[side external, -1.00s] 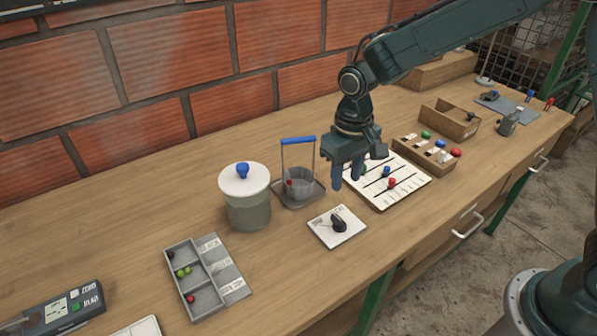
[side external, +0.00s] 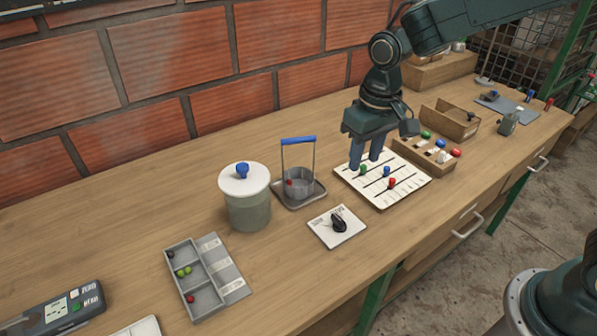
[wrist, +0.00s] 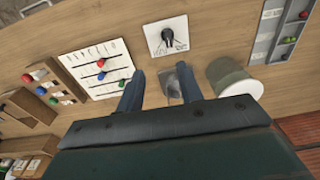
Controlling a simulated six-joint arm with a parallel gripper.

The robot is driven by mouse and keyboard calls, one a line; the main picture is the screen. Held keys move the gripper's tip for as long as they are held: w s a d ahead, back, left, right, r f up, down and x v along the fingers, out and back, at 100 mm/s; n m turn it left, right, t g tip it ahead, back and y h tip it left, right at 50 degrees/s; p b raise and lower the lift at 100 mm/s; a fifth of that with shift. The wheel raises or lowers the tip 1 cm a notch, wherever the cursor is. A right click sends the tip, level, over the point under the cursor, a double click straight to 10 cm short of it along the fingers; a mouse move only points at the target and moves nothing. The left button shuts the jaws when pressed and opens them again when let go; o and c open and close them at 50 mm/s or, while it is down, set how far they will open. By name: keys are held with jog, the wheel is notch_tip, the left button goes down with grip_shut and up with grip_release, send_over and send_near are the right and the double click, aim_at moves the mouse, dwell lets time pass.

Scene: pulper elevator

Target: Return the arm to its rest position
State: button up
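My gripper (side external: 366,160) hangs fingers-down above the back left corner of the white slider board (side external: 412,191), empty. In the wrist view my gripper (wrist: 160,71) shows its two fingers apart, with nothing held between them. The slider board also shows in the wrist view (wrist: 84,61), to the left of the fingers. The wire-handled cup on its grey tray (side external: 298,190) stands to the left of my gripper, with a red bead in it. In the wrist view, my right finger hides part of that tray.
A white-lidded jar (side external: 247,207) stands left of the cup. A dial plate (side external: 337,227) lies in front. A compartment tray (side external: 197,293) holds small beads. Wooden boxes (side external: 451,121) stand at the right. A brick wall (side external: 170,70) rises behind.

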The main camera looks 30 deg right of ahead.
jog(key=s+d+r+t, duration=0.1)
jog(key=s+d+r, duration=0.2)
jog(key=s, duration=0.4)
jog(key=s+d+r+t, duration=0.2)
jog(key=s+d+r, duration=0.1)
jog(key=s, duration=0.4)
jog(key=s+d+r+t, duration=0.1)
jog(key=s+d+r, duration=0.2)
jog(key=s+r, duration=0.2)
jog(key=s, duration=0.2)
jog(key=shift+s+d+t, duration=0.2)
jog(key=shift+s+t, duration=0.1)
jog(key=shift+t, duration=0.1)
